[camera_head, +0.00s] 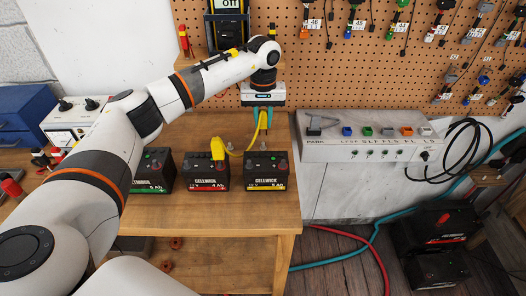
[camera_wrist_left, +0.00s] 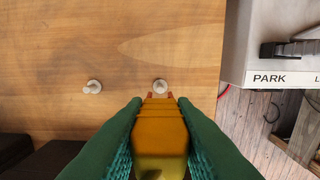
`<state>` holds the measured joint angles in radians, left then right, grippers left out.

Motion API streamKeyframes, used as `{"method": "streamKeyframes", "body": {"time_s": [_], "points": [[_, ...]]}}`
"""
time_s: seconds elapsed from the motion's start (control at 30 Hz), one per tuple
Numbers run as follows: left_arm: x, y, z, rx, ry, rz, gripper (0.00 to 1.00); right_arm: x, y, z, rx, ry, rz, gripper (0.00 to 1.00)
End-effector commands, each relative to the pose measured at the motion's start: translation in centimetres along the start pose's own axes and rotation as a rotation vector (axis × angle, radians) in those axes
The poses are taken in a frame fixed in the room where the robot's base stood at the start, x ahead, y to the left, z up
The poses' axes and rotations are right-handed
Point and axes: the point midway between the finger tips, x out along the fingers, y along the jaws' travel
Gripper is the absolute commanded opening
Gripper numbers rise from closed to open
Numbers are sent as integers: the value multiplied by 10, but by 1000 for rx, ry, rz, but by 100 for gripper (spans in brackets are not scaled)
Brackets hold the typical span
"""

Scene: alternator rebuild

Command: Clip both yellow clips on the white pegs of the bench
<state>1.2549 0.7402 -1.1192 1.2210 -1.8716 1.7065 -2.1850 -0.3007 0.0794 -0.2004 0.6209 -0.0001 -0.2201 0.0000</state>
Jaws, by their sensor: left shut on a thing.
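My left gripper (camera_head: 262,118) is shut on one yellow clip (camera_wrist_left: 160,135) over the back right part of the wooden bench (camera_head: 195,127). In the left wrist view, the clip's orange tip is close to a white peg (camera_wrist_left: 160,86); I cannot tell whether they touch. A second white peg (camera_wrist_left: 93,87) stands to its left with nothing on it. The other yellow clip (camera_head: 217,148) is at the top of the middle battery (camera_head: 208,172). A yellow cable (camera_head: 244,152) runs between the two clips. My right gripper is not in view.
Another battery (camera_head: 266,171) stands at the right of the middle one, with a third partly behind my left arm. A grey switch panel (camera_head: 355,150) marked PARK adjoins the bench's right edge. A pegboard (camera_head: 320,75) with hanging leads rises behind.

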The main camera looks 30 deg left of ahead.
Motion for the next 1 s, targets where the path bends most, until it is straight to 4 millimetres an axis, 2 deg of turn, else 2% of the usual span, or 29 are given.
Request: {"method": "streamKeyframes", "body": {"time_s": [0.03, 0.17, 0.63, 1.0], "points": [[12, 0, 0, -1, 0, 0, 12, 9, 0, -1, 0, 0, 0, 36], [21, 0, 0, -1, 0, -1, 12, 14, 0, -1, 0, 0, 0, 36], [23, 0, 0, -1, 0, -1, 12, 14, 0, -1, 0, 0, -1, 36], [41, 0, 0, -1, 0, -1, 12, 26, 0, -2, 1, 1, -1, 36]]}}
